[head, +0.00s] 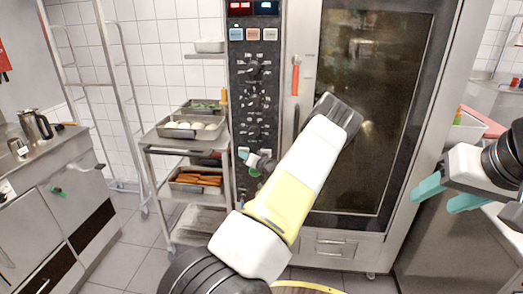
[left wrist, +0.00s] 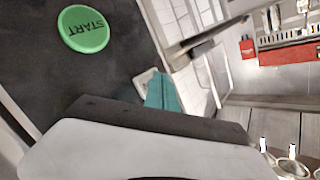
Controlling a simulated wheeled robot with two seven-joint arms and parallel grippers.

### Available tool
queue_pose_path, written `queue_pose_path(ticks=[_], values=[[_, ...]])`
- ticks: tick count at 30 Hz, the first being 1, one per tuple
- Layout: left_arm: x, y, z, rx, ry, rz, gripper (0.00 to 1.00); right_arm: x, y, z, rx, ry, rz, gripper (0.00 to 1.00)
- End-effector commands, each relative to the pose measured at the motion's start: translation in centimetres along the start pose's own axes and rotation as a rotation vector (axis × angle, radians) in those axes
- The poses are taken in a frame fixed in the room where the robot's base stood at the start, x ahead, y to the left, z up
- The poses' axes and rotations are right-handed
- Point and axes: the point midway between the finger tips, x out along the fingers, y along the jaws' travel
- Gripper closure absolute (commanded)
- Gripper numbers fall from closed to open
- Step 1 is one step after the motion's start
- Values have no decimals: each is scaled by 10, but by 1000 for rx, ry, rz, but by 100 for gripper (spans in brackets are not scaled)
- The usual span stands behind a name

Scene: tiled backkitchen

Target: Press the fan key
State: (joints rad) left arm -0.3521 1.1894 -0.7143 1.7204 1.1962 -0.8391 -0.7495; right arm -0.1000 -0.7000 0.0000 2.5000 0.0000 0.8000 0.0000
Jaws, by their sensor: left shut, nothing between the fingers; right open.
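The oven's dark control panel (head: 243,110) stands left of the glass door in the head view. It has a row of three square keys (head: 253,34) near the top and several knobs below. My left gripper (head: 247,160) is shut and empty, low in front of the panel. In the left wrist view its teal fingertips (left wrist: 163,93) are at a pale square key (left wrist: 144,78), partly covering it; its symbol and any contact cannot be made out. A round green START button (left wrist: 83,29) is beside it. My right gripper (head: 445,192) is open and empty at the right.
A steel trolley (head: 185,148) with food trays stands left of the panel. The oven door (head: 375,100) with its orange-ended handle (head: 296,75) is to the right, behind my left arm. A counter (head: 60,165) with a jug is at far left.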

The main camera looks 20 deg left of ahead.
Motion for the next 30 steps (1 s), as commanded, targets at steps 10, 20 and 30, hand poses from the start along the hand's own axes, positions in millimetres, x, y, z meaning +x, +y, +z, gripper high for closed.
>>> queue_pose_path(ticks=[10,20,30], values=[[3,2,-2,0,0,0,100,0,0,0,0,0,0,49],[4,3,-3,-1,0,0,100,0,0,0,0,0,0,49],[-5,-4,2,-1,1,-1,100,0,0,0,0,0,0,49]])
